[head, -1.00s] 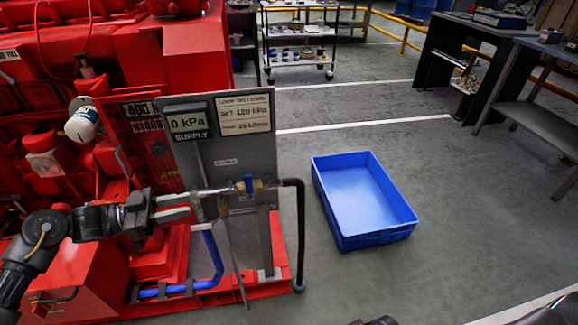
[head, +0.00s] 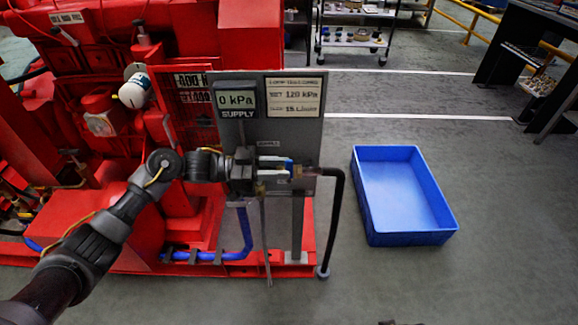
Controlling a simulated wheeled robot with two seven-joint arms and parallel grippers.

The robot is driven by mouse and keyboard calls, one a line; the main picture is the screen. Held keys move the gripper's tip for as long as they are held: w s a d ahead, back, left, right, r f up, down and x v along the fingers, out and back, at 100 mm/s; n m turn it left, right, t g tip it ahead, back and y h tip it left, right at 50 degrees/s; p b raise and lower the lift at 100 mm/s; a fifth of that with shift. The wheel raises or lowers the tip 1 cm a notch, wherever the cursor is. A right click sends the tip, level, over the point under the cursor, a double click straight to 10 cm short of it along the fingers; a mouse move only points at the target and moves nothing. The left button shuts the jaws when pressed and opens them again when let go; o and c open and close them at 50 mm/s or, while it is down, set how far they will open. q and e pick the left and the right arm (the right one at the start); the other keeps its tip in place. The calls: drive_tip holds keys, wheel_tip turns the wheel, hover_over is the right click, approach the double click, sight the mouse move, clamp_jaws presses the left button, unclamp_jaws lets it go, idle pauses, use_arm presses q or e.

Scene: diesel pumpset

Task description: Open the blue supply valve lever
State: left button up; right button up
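The blue supply valve lever (head: 289,163) shows as a small blue piece on the pipe in front of the grey panel. The brass valve body (head: 297,174) is just behind and right of my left fingertips and is partly hidden. My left gripper (head: 279,167) points right, with its two pale fingers one above the other and a gap between them. Its fingertips are at the lever; I cannot tell whether they touch it. The supply display (head: 236,99) above reads 0 kPa. My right gripper is not recognisable in view.
The grey panel (head: 288,134) with a text plate stands close behind my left gripper. A black hose (head: 337,215) drops right of the valve. The red pumpset (head: 75,190) fills the left. An empty blue crate (head: 368,205) lies on the floor at right.

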use_arm(q)
drive_tip(key=shift+d, duration=1.45)
clamp_jaws()
